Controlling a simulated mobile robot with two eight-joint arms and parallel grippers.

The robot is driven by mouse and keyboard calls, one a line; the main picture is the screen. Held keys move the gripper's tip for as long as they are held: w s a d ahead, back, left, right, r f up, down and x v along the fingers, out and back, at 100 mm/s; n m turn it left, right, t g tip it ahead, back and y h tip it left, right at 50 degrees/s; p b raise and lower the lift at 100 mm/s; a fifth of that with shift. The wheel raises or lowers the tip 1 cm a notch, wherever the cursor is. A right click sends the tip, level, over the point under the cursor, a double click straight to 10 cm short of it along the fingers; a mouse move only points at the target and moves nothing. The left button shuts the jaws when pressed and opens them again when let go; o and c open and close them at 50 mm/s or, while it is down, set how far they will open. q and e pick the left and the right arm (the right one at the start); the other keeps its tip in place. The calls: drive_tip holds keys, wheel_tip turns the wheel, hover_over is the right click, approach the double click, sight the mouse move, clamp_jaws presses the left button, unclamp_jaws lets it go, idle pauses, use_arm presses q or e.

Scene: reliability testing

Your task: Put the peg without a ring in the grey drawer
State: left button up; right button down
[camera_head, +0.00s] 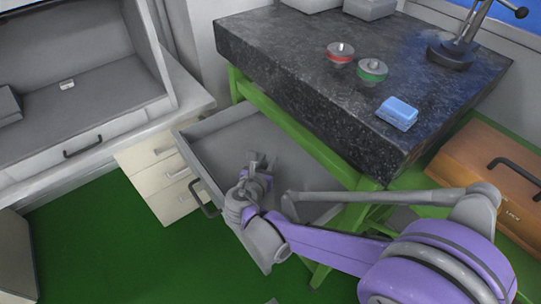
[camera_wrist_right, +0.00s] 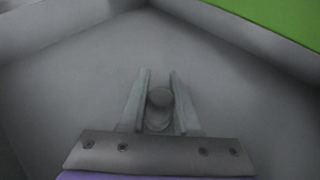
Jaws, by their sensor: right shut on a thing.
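The grey drawer (camera_head: 186,146) stands pulled out under the dark stone table. My right gripper (camera_head: 262,162) is over the drawer's inside, pointing down into it. In the right wrist view its two fingers (camera_wrist_right: 159,98) are shut on a grey round peg (camera_wrist_right: 159,97), with no coloured ring visible on it. The drawer floor (camera_wrist_right: 70,90) shows around the fingers; I cannot tell whether the peg touches it. A peg with a red ring (camera_head: 340,57) and a peg with a green ring (camera_head: 372,71) stand on the table. My left gripper is not in view.
A blue box (camera_head: 397,113) lies on the stone table (camera_head: 290,75), near a dark metal stand (camera_head: 452,52). An orange-brown toolbox (camera_head: 490,165) is at the right. White drawers (camera_head: 160,160) stand left of the grey drawer. Green floor (camera_head: 120,250) is open at lower left.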

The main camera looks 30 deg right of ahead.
sight(271, 154)
drive_tip(key=w+d, duration=0.2)
drive_tip(key=d, duration=0.1)
drive_tip(key=shift+w+d+f, duration=0.15)
drive_tip(key=shift+w, duration=0.25)
drive_tip(key=shift+f+b, duration=0.45)
drive_tip(key=shift+f, duration=0.1)
drive_tip(key=shift+s+r, duration=0.1)
drive_tip(key=c, duration=0.6)
unclamp_jaws()
drive_tip(key=shift+c, duration=0.2)
